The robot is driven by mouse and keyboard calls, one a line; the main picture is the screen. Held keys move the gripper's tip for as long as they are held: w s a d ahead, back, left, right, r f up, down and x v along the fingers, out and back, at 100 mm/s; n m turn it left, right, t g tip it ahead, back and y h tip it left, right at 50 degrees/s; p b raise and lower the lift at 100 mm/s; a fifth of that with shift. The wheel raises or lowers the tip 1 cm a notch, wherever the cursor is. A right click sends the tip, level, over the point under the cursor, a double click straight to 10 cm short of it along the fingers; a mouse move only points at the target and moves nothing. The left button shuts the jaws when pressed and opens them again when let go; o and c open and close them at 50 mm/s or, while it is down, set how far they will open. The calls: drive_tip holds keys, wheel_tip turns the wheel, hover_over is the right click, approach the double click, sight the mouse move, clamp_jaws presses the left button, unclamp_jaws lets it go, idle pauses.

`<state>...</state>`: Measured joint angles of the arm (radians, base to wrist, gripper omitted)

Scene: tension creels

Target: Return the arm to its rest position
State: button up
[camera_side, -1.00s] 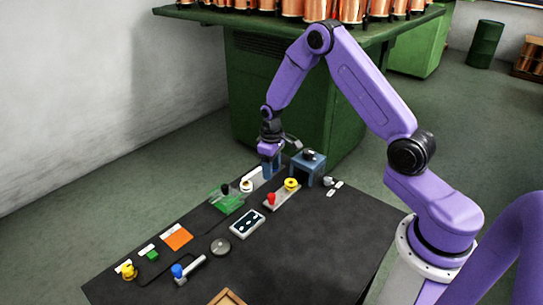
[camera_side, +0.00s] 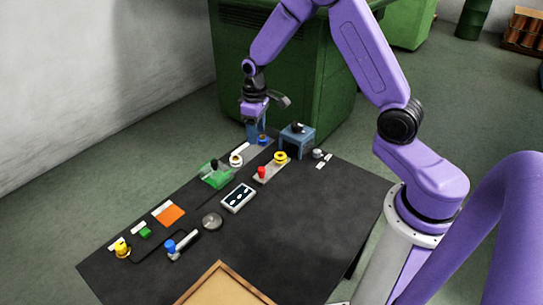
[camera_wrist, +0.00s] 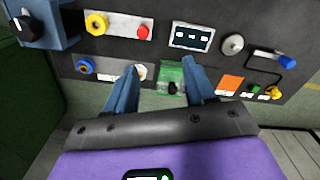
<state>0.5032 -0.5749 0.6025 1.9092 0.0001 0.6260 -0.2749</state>
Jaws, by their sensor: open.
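My arm is purple with black joints and reaches from the right side over the dark worktable (camera_side: 270,235). My gripper (camera_side: 256,138) is above the far edge of the table, left of a blue-grey box with a black knob (camera_side: 297,136). In the wrist view my gripper (camera_wrist: 157,68) shows two blue fingers spread apart with nothing held between them. Beyond the fingers lies a green block with a black knob (camera_wrist: 171,76). Whether the fingertips touch anything is hard to tell.
The table holds a red button and yellow ring plate (camera_side: 270,168), a display panel (camera_side: 238,198), a grey disc (camera_side: 212,221), a blue-knobbed lever (camera_side: 180,243), an orange square (camera_side: 169,214) and a wooden tray (camera_side: 222,267). A green machine (camera_side: 285,75) stands behind.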

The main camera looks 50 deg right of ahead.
drive_tip(key=s+a+r+n, duration=0.2)
drive_tip(key=s+a+r, duration=0.3)
drive_tip(key=s, duration=0.2)
drive_tip(key=s+a+r+n, duration=0.2)
drive_tip(key=s+a+r, duration=0.2)
drive_tip(key=s+a, duration=0.25)
drive_tip(key=s+d+r+n, duration=0.1)
drive_tip(key=s+r+n, duration=0.1)
drive_tip(key=s, duration=0.7)
drive_tip(key=s+d+r+n, duration=0.1)
drive_tip(key=s+n, duration=0.1)
drive_tip(key=s, duration=0.7)
drive_tip(key=shift+s+d+r+n, duration=0.2)
drive_tip(key=shift+s+r+n, duration=0.1)
drive_tip(key=shift+r, duration=0.05)
